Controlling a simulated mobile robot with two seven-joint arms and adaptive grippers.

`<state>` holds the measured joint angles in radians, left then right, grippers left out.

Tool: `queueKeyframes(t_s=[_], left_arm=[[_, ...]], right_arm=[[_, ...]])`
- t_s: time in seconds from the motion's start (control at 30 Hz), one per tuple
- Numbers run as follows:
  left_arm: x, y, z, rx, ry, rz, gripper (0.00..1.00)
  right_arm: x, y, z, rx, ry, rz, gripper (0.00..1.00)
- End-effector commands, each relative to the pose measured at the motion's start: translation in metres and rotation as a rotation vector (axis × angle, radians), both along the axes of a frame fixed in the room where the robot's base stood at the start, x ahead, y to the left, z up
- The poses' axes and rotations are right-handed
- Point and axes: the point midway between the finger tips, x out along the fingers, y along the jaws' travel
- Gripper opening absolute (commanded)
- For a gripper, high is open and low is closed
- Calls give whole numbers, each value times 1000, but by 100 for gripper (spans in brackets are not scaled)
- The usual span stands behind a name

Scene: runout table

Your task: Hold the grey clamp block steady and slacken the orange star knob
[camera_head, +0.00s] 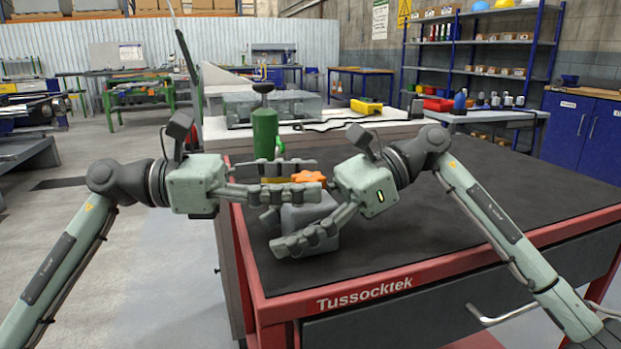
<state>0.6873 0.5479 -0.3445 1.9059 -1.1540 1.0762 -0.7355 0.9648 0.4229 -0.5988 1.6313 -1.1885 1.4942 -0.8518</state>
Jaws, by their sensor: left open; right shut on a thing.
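The grey clamp block (305,216) stands near the left edge of the dark table top. The orange star knob (308,177) sits at its top and is partly hidden by fingers. My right gripper (272,207) comes in from the right and is shut on the block, with one finger along the near side and the other towards the far side. My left gripper (318,188) comes in from the left at knob height. It is open, with its fingertips right at the knob; I cannot tell whether they touch it.
A green bottle (264,134) stands just behind the grippers. The red-framed table (470,220) has a wide clear dark top to the right. Behind it a pale bench carries a clear-sided box (300,106) and a yellow case (366,107).

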Motion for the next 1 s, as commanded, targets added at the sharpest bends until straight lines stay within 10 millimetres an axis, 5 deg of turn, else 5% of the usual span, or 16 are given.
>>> queueKeyframes(t_s=[0.47, 0.87, 1.0], left_arm=[[1, -16, 0, 0, -1, 1, 57], [1, -16, 0, 0, 0, 1, 9], [1, -16, 0, 1, 0, 4, 6]], right_arm=[[0, 0, 0, 0, -1, 1, 6], [0, 0, 0, -1, 0, 1, 6], [0, 0, 0, -1, 0, 1, 6]])
